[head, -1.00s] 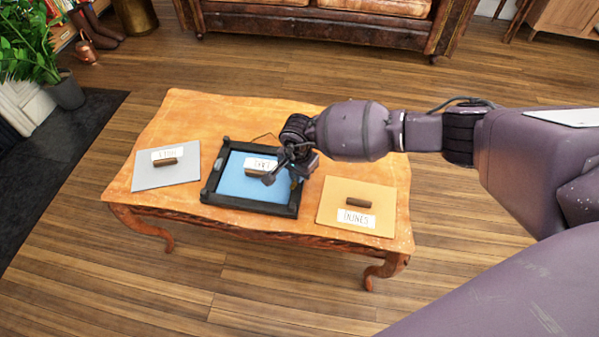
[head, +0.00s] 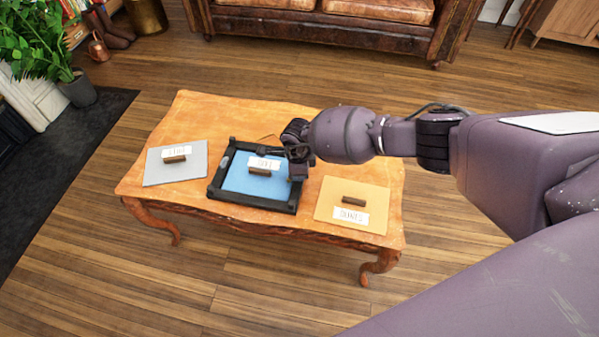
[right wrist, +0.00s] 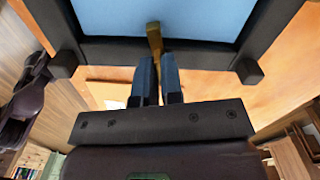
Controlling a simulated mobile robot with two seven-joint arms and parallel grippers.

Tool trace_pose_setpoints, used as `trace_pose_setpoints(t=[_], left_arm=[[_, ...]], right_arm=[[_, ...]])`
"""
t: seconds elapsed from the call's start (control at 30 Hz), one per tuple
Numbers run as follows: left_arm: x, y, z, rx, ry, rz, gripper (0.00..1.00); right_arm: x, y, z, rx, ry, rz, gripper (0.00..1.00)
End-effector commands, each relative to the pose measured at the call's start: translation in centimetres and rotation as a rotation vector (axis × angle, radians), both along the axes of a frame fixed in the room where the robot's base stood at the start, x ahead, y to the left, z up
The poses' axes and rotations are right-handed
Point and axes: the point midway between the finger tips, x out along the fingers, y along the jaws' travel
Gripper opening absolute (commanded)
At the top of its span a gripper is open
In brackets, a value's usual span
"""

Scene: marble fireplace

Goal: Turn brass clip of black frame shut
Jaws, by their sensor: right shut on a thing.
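The black frame (head: 252,203) lies on the wooden table with a blue panel (head: 238,182) inside it. In the right wrist view, the brass clip (right wrist: 154,38) stands across the frame's black border (right wrist: 110,48), its far end reaching over the edge of the blue panel. My right gripper (right wrist: 156,62) is shut on the near end of the brass clip. In the head view my right gripper (head: 297,168) is at the frame's right side and hides the clip. My left gripper is not in view.
A grey panel (head: 157,172) with a brown handle and label lies left of the frame. An orange panel (head: 330,203) with a handle and label lies to the right. The wooden table (head: 200,115) is bare behind them. A leather sofa stands beyond.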

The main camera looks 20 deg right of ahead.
Motion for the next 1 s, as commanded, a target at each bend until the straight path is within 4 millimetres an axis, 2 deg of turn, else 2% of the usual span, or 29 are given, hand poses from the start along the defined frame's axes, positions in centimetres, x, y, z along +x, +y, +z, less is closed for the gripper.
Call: trace_pose_setpoints(t=[0.4, 1.0], left_arm=[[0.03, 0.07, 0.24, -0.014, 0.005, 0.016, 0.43], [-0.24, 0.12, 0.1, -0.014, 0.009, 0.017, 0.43]], right_arm=[[0.06, 0.14, 0.13, 0.002, -0.002, -0.219, 0.0], [0.04, 0.1, -0.01, 0.003, -0.001, -0.26, 0.0]])
